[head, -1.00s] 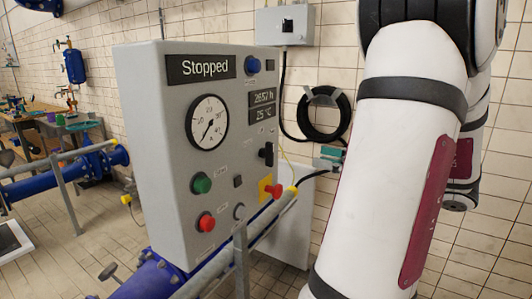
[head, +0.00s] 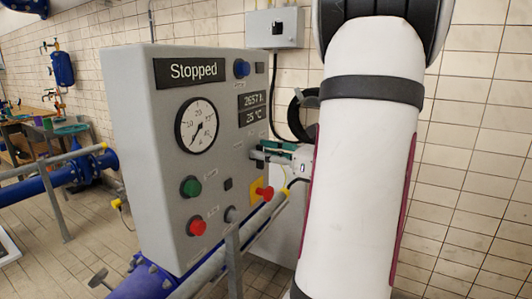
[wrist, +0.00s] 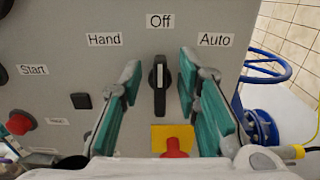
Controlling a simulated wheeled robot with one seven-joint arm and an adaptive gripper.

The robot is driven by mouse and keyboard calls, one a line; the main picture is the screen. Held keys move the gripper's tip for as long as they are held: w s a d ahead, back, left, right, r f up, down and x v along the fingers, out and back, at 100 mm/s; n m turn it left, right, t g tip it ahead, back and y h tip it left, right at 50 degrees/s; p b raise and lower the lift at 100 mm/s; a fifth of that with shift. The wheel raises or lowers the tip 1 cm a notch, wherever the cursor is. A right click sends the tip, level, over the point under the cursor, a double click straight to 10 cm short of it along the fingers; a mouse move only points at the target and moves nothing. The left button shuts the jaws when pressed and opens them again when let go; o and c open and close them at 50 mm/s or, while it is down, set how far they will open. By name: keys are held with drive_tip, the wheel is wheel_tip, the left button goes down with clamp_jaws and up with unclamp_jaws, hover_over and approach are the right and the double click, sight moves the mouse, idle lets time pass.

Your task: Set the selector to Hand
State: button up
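The selector (wrist: 160,84) is a black knob with a white mark, centred in the wrist view. Its pointer stands upright at the Off label (wrist: 160,21). The Hand label (wrist: 104,39) is to its upper left and the Auto label (wrist: 215,39) to its upper right. My gripper (wrist: 158,88) is open, with one teal-padded finger on each side of the knob and a gap to both. In the head view my gripper (head: 262,156) is at the right part of the panel front and hides the selector. The grey control panel (head: 165,120) shows "Stopped".
A red emergency knob on a yellow plate (wrist: 173,140) sits just below the selector, between my fingers. A green button (head: 190,187) and red button (head: 196,227) are on the panel's left. A grey rail (head: 240,238) runs in front of the panel's lower part.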

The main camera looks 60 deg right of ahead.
clamp_jaws()
drive_tip(key=shift+f+n+b, duration=0.1)
drive_tip(key=shift+n+b, duration=0.25)
drive_tip(key=shift+n, duration=0.05)
drive_tip(key=n+b, duration=0.5)
drive_tip(key=a+n+b, duration=0.1)
drive_tip(key=n+b, duration=0.1)
drive_tip(key=shift+a+f+n+b, duration=0.1)
drive_tip(key=shift+f+n+b, duration=0.15)
drive_tip(key=shift+n+b, duration=0.1)
idle(0.5)
